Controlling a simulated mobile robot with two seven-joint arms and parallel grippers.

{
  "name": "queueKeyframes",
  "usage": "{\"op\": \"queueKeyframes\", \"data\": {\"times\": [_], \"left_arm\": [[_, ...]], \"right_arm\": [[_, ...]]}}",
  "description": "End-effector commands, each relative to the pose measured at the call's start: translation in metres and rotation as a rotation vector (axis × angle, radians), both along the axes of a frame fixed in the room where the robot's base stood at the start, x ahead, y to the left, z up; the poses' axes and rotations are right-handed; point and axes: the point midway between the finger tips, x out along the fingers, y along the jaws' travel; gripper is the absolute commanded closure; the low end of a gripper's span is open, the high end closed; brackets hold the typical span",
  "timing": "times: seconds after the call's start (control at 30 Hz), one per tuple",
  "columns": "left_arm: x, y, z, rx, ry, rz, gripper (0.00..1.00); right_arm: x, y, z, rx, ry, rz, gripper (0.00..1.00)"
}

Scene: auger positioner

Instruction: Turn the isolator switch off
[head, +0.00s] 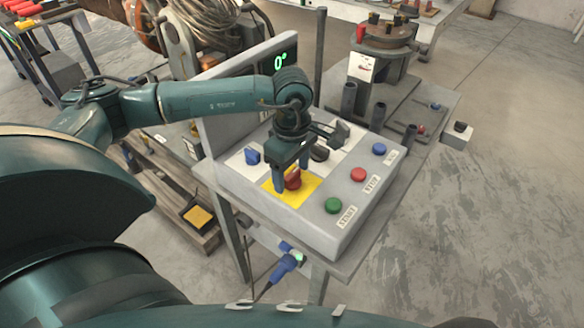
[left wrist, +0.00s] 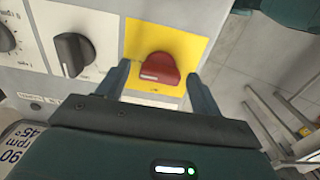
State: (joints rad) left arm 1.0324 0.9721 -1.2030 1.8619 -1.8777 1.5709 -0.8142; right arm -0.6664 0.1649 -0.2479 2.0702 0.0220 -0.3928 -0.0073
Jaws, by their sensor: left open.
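The isolator switch is a red rotary knob (head: 292,180) on a yellow plate (head: 284,190) at the front of the grey control box (head: 262,214). In the left wrist view the red knob (left wrist: 158,69) has a pale mark at its left end and lies roughly crosswise. My left gripper (head: 291,180) points down over the yellow plate. Its fingers (left wrist: 160,84) are open, one on each side of the knob, with gaps visible between them and it. My right gripper is not in view.
A black knob (left wrist: 74,54) sits left of the yellow plate in the left wrist view. Green (head: 333,205), red (head: 358,174) and blue (head: 379,149) buttons line the box's right side. A display (head: 280,63) reading 0° stands behind.

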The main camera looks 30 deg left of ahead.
Motion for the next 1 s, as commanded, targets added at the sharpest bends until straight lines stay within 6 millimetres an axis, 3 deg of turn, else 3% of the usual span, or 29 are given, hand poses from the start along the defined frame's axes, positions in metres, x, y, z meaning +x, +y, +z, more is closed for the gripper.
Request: {"op": "queueKeyframes", "data": {"times": [0.2, 0.73, 1.0], "left_arm": [[0.0, -0.0002, -0.0002, 0.0, 0.0, 0.0, 0.35], [0.0, -0.0003, 0.0004, -0.001, 0.0, 0.0, 0.78], [-0.0001, -0.0003, -0.0004, -0.001, 0.001, 0.025, 0.79]], "right_arm": [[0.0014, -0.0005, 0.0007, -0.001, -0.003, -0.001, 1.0], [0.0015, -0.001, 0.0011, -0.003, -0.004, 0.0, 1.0], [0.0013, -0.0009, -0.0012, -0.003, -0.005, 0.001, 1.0]]}}
